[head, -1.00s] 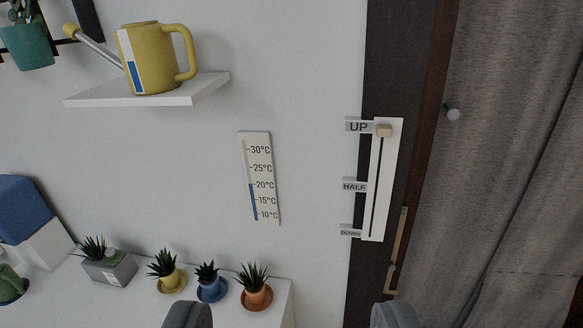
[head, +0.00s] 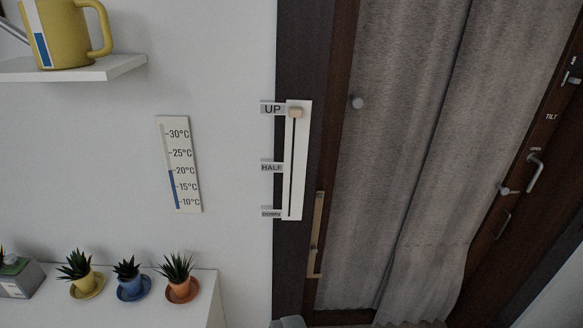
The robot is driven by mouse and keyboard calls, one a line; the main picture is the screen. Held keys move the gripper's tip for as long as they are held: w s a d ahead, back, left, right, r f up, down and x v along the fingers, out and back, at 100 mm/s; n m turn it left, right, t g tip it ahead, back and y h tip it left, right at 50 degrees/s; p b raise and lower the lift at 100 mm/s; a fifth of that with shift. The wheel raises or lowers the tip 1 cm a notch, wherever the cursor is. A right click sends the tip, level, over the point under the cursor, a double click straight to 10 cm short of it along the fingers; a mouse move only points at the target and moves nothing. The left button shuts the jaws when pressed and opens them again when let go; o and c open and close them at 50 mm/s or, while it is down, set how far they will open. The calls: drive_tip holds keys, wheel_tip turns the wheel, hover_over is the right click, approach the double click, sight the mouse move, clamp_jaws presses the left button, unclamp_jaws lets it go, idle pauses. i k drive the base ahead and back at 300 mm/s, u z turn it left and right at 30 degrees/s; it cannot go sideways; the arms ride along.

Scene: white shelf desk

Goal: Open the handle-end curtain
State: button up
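Two grey curtain panels hang in a dark brown frame on the right. The handle-end curtain (head: 475,130) is the right panel, beside the frame post with the grey handle (head: 535,172). A small grey knob (head: 505,190) sits at this panel's right edge. The other curtain (head: 385,180) is the left panel, with a round grey knob (head: 357,102) near its left edge. The panels meet along a dark slanting fold, so the opening looks covered. My gripper (head: 288,322) shows only as a grey tip at the bottom edge. Its fingers appear together and empty, well apart from both curtains.
A white slider panel (head: 300,160) marked UP, HALF and DOWN is on the dark post left of the curtains, its knob (head: 295,113) at UP. A thermometer (head: 180,165) hangs on the wall. Potted plants stand on a white surface (head: 205,285) at lower left.

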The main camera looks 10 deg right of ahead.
sight(509, 53)
drive_tip(key=z, duration=0.9)
drive_tip(key=i, duration=2.8)
drive_tip(key=z, duration=0.7)
